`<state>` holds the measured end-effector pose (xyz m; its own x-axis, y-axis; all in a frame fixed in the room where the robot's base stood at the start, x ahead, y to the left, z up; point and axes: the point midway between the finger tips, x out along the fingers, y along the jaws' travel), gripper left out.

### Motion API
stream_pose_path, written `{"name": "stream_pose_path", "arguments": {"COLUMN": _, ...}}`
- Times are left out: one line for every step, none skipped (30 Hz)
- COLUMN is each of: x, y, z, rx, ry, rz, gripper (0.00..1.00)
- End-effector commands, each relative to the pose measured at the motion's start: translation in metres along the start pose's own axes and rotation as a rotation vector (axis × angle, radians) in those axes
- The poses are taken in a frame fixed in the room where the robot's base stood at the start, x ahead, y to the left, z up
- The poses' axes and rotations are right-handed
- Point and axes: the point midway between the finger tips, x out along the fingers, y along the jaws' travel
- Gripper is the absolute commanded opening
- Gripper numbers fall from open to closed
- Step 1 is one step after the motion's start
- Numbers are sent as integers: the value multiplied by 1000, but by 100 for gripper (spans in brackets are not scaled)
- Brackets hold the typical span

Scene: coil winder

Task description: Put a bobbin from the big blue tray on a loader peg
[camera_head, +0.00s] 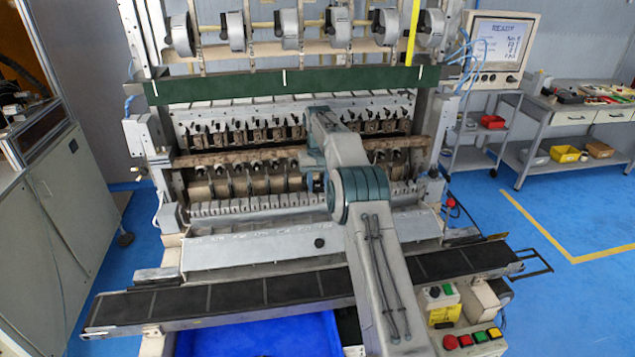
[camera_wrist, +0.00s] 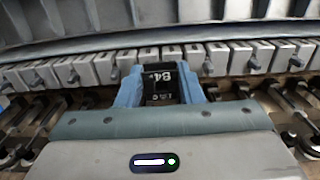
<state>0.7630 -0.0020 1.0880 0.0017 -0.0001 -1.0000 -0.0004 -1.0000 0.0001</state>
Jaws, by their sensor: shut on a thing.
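My gripper (camera_wrist: 160,78) is shut on a dark bobbin (camera_wrist: 161,88) with white marks, its blue-grey fingers on either side. It is close to a row of grey loader blocks (camera_wrist: 240,57) with short pegs (camera_wrist: 208,66). I cannot tell whether the bobbin touches a peg. In the head view my arm reaches over the winder and hides most of the bobbin. The loader row (camera_head: 260,204) runs across the machine's front. The big blue tray (camera_head: 275,336) is at the bottom, below the dark belt; its inside is mostly cut off.
A dark belt (camera_head: 235,295) runs across the front. Winding spindles (camera_head: 235,186) and a green bar (camera_head: 230,86) lie behind the loader row. A button box (camera_head: 470,341) stands at lower right. A monitor (camera_head: 497,43) and a workbench are at the right.

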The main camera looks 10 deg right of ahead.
Motion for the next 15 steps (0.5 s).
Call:
{"name": "stream_pose_path", "arguments": {"x": 2, "y": 0, "z": 0, "rx": 0, "ry": -1, "rz": 0, "gripper": 13}}
{"name": "stream_pose_path", "arguments": {"x": 3, "y": 0, "z": 0, "rx": 0, "ry": -1, "rz": 0, "gripper": 13}}
{"name": "stream_pose_path", "arguments": {"x": 5, "y": 0, "z": 0, "rx": 0, "ry": -1, "rz": 0, "gripper": 13}}
{"name": "stream_pose_path", "arguments": {"x": 6, "y": 0, "z": 0, "rx": 0, "ry": -1, "rz": 0, "gripper": 13}}
{"name": "stream_pose_path", "arguments": {"x": 6, "y": 0, "z": 0, "rx": 0, "ry": -1, "rz": 0, "gripper": 13}}
{"name": "stream_pose_path", "arguments": {"x": 8, "y": 0, "z": 0, "rx": 0, "ry": -1, "rz": 0, "gripper": 13}}
{"name": "stream_pose_path", "arguments": {"x": 9, "y": 0, "z": 0, "rx": 0, "ry": -1, "rz": 0, "gripper": 13}}
{"name": "stream_pose_path", "arguments": {"x": 10, "y": 0, "z": 0, "rx": 0, "ry": -2, "rz": 0, "gripper": 13}}
{"name": "stream_pose_path", "arguments": {"x": 11, "y": 0, "z": 0, "rx": 0, "ry": -2, "rz": 0, "gripper": 13}}
{"name": "stream_pose_path", "arguments": {"x": 12, "y": 0, "z": 0, "rx": 0, "ry": -2, "rz": 0, "gripper": 13}}
{"name": "stream_pose_path", "arguments": {"x": 12, "y": 0, "z": 0, "rx": 0, "ry": -2, "rz": 0, "gripper": 13}}
{"name": "stream_pose_path", "arguments": {"x": 12, "y": 0, "z": 0, "rx": 0, "ry": -2, "rz": 0, "gripper": 39}}
{"name": "stream_pose_path", "arguments": {"x": 11, "y": 0, "z": 0, "rx": 0, "ry": -1, "rz": 0, "gripper": 47}}
{"name": "stream_pose_path", "arguments": {"x": 11, "y": 0, "z": 0, "rx": 0, "ry": -1, "rz": 0, "gripper": 56}}
{"name": "stream_pose_path", "arguments": {"x": 11, "y": 0, "z": 0, "rx": 0, "ry": -1, "rz": 0, "gripper": 59}}
